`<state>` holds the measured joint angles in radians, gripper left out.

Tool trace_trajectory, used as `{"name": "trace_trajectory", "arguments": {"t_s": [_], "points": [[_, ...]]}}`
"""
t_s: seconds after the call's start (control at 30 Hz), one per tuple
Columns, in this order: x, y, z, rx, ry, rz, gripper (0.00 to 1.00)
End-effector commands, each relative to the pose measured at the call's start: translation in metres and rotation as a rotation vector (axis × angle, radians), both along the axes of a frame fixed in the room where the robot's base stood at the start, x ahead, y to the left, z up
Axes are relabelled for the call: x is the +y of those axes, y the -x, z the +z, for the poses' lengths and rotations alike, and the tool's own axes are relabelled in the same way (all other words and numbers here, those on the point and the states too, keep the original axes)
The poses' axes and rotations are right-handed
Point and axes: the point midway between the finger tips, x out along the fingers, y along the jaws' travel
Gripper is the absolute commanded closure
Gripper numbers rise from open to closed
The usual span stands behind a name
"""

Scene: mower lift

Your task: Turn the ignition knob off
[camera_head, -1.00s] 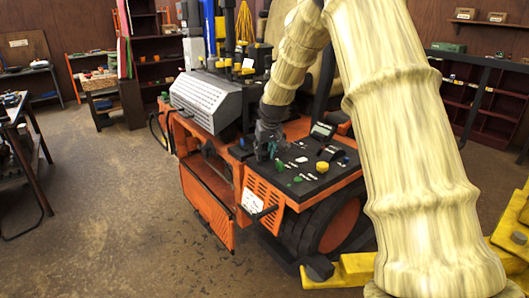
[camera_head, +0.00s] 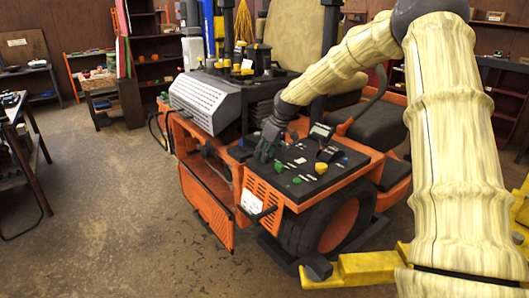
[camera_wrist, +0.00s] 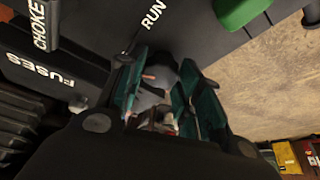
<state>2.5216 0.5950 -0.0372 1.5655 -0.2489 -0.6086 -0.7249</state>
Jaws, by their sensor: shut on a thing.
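The orange mower's black control panel (camera_head: 343,173) lies in the middle of the head view. My gripper (camera_head: 263,154) is at the panel's far left corner, pointing down. In the wrist view its teal-lined fingers (camera_wrist: 163,100) are closed around a small grey knob (camera_wrist: 160,76), which looks like the ignition knob. The word RUN is printed on the panel just above it in that view. The fingers hide much of the knob, so its exact angle is unclear. In the head view my gripper hides it.
Green knobs (camera_head: 279,167) and a yellow knob (camera_head: 321,167) stand on the panel near my gripper; a large green knob (camera_wrist: 240,12) shows close by in the wrist view. The mower's seat (camera_head: 375,122) is behind the panel. The floor at left (camera_head: 110,200) is clear.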

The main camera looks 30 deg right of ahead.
Motion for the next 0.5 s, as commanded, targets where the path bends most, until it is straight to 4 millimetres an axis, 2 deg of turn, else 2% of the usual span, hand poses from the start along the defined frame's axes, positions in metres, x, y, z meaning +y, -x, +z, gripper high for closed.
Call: {"name": "trace_trajectory", "arguments": {"t_s": [0.5], "points": [[-0.0014,-0.0003,-0.0003,0.000,0.002,0.038,0.89]]}}
